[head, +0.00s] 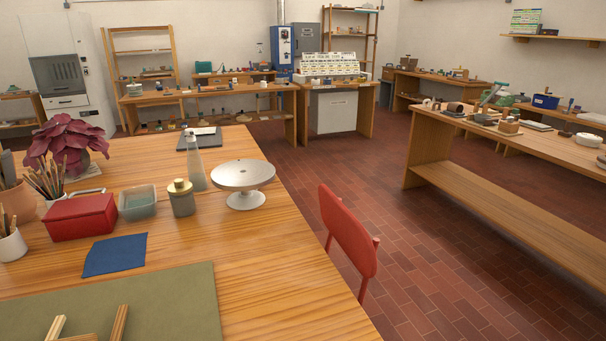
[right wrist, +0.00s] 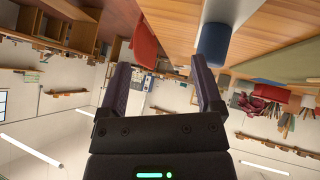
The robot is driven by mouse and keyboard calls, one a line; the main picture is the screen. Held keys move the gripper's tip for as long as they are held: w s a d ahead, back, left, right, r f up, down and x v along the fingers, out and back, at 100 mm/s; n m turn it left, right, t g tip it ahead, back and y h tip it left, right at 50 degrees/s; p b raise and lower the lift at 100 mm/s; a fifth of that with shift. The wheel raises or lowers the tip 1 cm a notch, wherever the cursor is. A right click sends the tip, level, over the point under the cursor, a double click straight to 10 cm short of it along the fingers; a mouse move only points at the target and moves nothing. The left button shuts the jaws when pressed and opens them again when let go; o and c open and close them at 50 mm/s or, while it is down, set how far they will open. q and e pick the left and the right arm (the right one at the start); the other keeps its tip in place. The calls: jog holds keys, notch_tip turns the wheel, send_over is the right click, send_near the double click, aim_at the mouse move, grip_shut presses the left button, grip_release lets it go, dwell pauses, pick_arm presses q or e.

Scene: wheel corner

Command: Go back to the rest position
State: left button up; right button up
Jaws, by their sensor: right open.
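My right gripper (right wrist: 162,72) shows in the right wrist view, with its two dark fingers spread wide apart. It is open and nothing is between its fingers. That view is upside down, with the wooden table along its top and the ceiling lights below. Neither gripper shows in the head view, and my left gripper is in no view. The wooden work table (head: 270,285) fills the left front of the head view.
The table holds a red box (head: 80,217), a blue cloth (head: 115,254), a green mat (head: 170,305), a jar (head: 181,198) and a round turntable (head: 243,176). A red chair (head: 347,232) stands at its right edge. Brick floor (head: 430,270) lies open before the right-hand bench (head: 500,195).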

jog(key=s+f+m+g, duration=0.2)
jog(key=s+f+g, duration=0.25)
jog(key=s, duration=0.45)
jog(key=s+f+g, duration=0.1)
jog(key=s+f, duration=0.1)
jog(key=f, duration=0.7)
jog(key=s+f+g, duration=0.2)
jog(key=f, duration=0.7)
jog(key=s+d+f+g, duration=0.1)
jog(key=s+d+f, duration=0.2)
jog(key=s+f, duration=0.7)
jog(key=s, duration=0.3)
jog(key=shift+d, duration=0.4)
jog(key=shift+s+f, duration=0.1)
